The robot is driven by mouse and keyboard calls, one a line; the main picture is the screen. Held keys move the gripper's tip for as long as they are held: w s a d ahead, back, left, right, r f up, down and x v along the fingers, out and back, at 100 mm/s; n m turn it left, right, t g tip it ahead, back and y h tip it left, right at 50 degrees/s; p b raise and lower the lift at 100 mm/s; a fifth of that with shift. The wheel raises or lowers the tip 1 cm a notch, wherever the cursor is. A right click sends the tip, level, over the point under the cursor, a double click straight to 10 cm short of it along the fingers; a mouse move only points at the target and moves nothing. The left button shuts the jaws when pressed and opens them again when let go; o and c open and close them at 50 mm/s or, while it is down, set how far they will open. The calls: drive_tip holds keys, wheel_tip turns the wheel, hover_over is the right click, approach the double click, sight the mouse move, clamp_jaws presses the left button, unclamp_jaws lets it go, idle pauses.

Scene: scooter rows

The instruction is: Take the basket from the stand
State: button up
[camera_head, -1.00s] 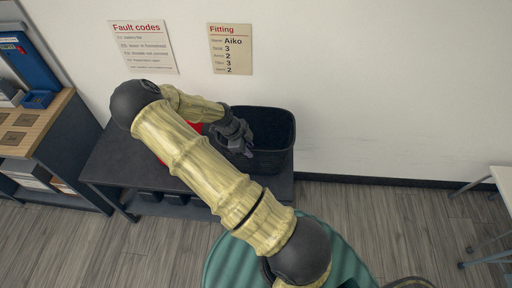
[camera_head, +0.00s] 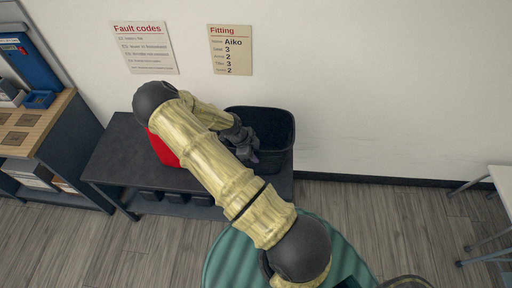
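A black basket (camera_head: 275,125) stands at the right end of the dark stand (camera_head: 112,155), against the wall. My gripper (camera_head: 250,157) is at the left part of the basket, by its near left rim. The fingers are small and dark against the dark basket, so I cannot tell whether they are open or shut, or whether they touch the rim. My arm hides the basket's left side and the middle of the stand.
A red object (camera_head: 162,150) on the stand is partly behind my arm. Dark bins (camera_head: 173,197) sit on the stand's lower shelf. A wooden-topped cabinet (camera_head: 40,120) is at left, a white table (camera_head: 503,180) at right. The floor between stand and white table is clear.

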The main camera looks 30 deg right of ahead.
drive_tip(key=shift+f, duration=0.25)
idle(0.5)
clamp_jaws()
idle(1.4)
